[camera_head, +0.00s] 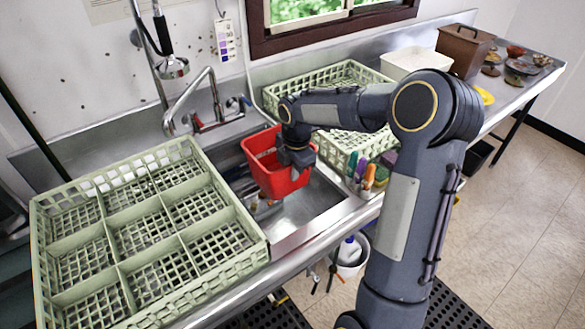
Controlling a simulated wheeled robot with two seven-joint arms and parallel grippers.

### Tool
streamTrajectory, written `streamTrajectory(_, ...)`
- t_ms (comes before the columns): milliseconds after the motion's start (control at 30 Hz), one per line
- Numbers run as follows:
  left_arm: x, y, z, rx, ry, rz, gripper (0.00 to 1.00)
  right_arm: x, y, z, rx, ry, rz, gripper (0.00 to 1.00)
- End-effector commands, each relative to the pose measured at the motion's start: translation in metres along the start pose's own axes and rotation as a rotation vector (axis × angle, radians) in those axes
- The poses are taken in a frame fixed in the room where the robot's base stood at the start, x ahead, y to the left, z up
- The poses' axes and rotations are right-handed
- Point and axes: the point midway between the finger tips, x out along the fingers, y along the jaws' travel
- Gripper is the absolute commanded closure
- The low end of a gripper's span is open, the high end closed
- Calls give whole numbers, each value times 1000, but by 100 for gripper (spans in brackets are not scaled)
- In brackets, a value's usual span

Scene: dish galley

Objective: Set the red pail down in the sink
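The red pail (265,168) is upright, or nearly so, over the steel sink (305,208) in the middle of the head view. My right gripper (297,160) comes in from the right and is at the pail's right rim; it appears closed on that rim. The fingertips are partly hidden, and the gripper covers part of the pail's opening. The pail's lower part is within the outline of the basin. I cannot tell whether its base touches the sink floor. My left gripper is not in view.
A large green dish rack (108,262) fills the left counter beside the sink. Another green rack (345,75) stands behind my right arm. The faucet (205,85) rises behind the pail. Some small items (262,205) lie in the basin; its front right floor is bare.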

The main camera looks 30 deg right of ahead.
Motion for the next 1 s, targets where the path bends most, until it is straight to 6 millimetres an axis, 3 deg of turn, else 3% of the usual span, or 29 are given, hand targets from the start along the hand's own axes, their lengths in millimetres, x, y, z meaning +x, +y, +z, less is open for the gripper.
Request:
streamTrajectory(33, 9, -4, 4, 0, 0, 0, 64, 12, -1, 0, 0, 0, 1, 100)
streamTrajectory(1000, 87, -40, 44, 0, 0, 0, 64, 128, -11, 0, -1, 0, 0, 100)
